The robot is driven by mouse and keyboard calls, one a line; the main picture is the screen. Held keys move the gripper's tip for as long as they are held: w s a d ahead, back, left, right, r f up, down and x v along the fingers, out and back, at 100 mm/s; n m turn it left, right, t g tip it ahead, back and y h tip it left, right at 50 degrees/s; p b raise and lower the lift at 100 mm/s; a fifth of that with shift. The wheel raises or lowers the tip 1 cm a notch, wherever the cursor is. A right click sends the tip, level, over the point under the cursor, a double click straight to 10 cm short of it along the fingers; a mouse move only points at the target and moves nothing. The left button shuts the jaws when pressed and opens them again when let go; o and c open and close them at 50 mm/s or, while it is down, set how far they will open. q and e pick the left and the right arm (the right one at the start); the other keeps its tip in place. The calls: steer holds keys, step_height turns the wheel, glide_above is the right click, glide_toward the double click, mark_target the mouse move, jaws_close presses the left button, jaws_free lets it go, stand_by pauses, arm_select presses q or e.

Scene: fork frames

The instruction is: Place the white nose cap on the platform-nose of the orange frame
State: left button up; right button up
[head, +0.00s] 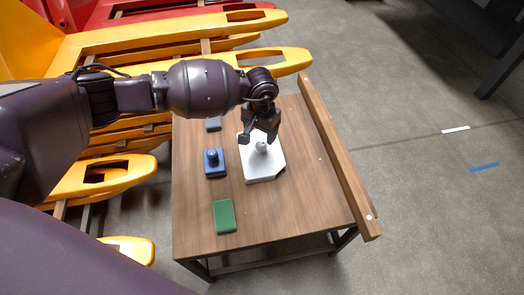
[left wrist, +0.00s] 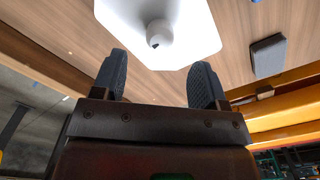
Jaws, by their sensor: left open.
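The white nose cap (head: 262,168), a flat plate with a small round knob, lies on the wooden table. It also shows in the left wrist view (left wrist: 190,45), with its knob facing the camera. My left gripper (head: 260,137) is above the cap's far part, close to the knob. In the left wrist view its two dark fingers (left wrist: 160,72) are apart with nothing between them, and the knob lies beyond the fingertips. Orange-yellow frames (head: 285,60) with slotted noses are stacked beyond and left of the table. My arm hides part of them. My right gripper is out of view.
A blue block with a knob (head: 214,163), a green block (head: 224,216) and a grey block (head: 213,124) lie on the table (head: 290,215). A raised wooden rail (head: 335,155) runs along its right edge. Red frames (head: 170,15) lie at the back.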

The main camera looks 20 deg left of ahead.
mark_target(261, 143)
arm_select(q)
step_height(261, 143, down, 7)
steer(key=shift+f+b, duration=0.1)
steer(key=shift+b, duration=0.75)
steer(key=shift+w+r, duration=0.1)
steer(key=shift+r, duration=0.1)
steer(key=shift+c, duration=0.3)
steer(key=c, duration=1)
